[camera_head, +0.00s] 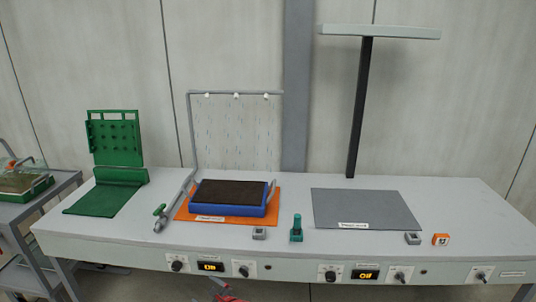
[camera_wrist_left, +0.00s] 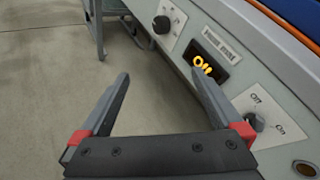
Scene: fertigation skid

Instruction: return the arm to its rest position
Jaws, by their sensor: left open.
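My left gripper (camera_wrist_left: 162,78) is open and empty in the left wrist view, its two grey fingers spread wide over bare floor and the front panel's edge. In the head view only a small part of the left gripper (camera_head: 222,288), with red pieces, shows at the bottom edge, in front of and below the bench's front panel. No object is between the fingers. My right gripper is in neither view.
The front panel carries knobs (camera_head: 177,265), a lit display (camera_wrist_left: 203,66) and a switch (camera_wrist_left: 254,122) close to the right finger. The bench (camera_head: 290,190) holds a blue tray (camera_head: 240,208), a grey mat (camera_head: 400,208) and a green stand (camera_head: 118,140). A cart (camera_head: 62,185) stands left.

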